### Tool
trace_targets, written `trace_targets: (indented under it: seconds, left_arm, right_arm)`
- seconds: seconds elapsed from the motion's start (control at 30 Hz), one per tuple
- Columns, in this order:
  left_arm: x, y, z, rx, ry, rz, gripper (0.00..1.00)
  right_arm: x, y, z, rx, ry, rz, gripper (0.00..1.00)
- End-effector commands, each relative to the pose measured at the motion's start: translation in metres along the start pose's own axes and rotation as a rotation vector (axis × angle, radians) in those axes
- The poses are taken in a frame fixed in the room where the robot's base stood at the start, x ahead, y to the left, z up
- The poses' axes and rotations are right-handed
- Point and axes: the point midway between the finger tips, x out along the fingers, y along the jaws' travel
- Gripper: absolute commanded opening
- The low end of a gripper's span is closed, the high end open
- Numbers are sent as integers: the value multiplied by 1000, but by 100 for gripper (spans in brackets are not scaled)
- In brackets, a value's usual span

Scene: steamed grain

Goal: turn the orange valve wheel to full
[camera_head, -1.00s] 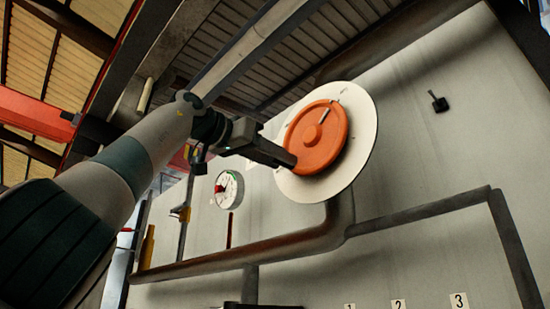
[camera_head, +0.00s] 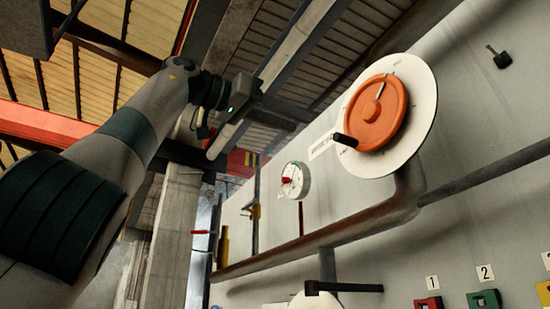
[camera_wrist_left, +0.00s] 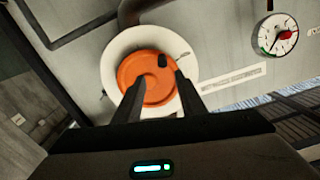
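The orange valve wheel (camera_head: 385,118) is mounted on a round white plate (camera_head: 422,118) on the pale wall. A dark handle peg (camera_head: 345,140) sticks out at its lower left edge, and a pale pointer mark lies on its upper part. My left gripper (camera_head: 240,95) is left of the wheel, clear of it. In the left wrist view my left gripper (camera_wrist_left: 159,78) has its two fingers apart with nothing between them; the orange wheel (camera_wrist_left: 140,75) and peg (camera_wrist_left: 162,61) lie beyond the tips. My right gripper is not in view.
A round gauge (camera_head: 297,183) with a red mark sits left of the wheel. A brown pipe (camera_head: 350,230) runs below the plate. Numbered tags and coloured blocks (camera_head: 484,299) are at lower right. A small black knob (camera_head: 499,57) is at upper right. Open air separates gripper and wheel.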

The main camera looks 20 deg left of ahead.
Motion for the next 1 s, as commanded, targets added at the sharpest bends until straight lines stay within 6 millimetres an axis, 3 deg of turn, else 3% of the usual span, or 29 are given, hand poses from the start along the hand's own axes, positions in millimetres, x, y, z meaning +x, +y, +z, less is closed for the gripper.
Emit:
trace_targets:
  seconds: [0.23,0.63,0.8,1.0]
  left_arm:
    - [-30,0,1,1,0,0,37]
    - [-35,0,0,0,-1,0,37]
    - [-35,-1,-2,20,-1,2,0]
    - [-32,-2,-12,185,3,16,0]
  right_arm:
    - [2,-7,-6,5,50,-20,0]
    - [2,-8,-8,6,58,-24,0]
    - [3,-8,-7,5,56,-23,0]
    - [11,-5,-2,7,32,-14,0]
